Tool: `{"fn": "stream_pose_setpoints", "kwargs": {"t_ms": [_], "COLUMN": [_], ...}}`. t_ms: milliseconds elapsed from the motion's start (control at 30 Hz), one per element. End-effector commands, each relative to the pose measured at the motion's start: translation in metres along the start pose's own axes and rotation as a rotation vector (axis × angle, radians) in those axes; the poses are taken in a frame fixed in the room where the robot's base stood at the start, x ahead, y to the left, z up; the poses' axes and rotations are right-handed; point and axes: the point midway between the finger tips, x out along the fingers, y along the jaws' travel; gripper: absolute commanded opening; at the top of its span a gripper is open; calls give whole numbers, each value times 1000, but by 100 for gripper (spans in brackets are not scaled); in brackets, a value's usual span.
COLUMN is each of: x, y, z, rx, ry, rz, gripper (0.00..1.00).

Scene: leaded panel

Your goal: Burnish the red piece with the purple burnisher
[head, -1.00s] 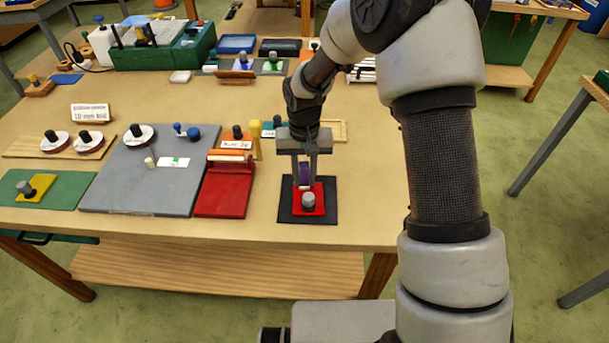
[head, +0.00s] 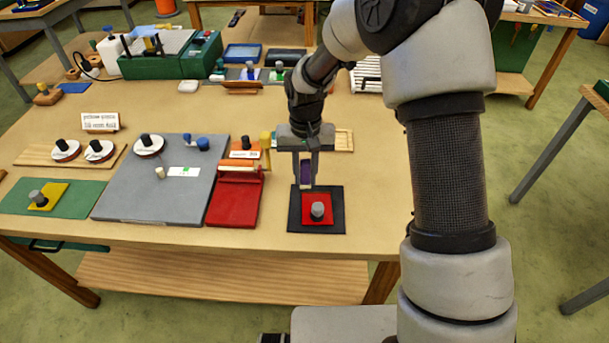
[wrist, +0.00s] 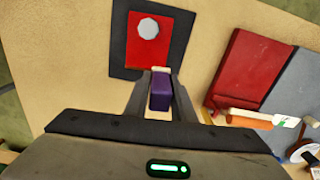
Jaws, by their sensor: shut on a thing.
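The red piece (head: 309,214) is a flat red square lying on a black mat (head: 297,226) near the table's front edge, with a grey knob (head: 317,209) standing on it. In the wrist view the red piece (wrist: 137,54) is at the top, with its pale knob (wrist: 148,28). My gripper (head: 306,186) is shut on the purple burnisher (head: 306,173), just behind the red piece in the head view. I cannot tell whether the tip touches anything.
A red board (head: 233,203) with a roller and a large grey slab (head: 150,199) lie left of the mat. A green mat (head: 85,202) with a yellow piece lies at the far left. The table right of the mat (head: 375,190) is clear.

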Motion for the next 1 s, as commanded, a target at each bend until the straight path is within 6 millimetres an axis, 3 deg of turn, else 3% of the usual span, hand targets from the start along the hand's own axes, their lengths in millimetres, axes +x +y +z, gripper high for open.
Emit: {"fn": "stream_pose_setpoints", "kwargs": {"t_ms": [500, 1000], "x": [-32, -34], "y": [4, 5], "z": [-1, -1], "rx": [1, 1], "ry": [0, 0], "rz": [0, 0], "gripper": [0, 0]}}
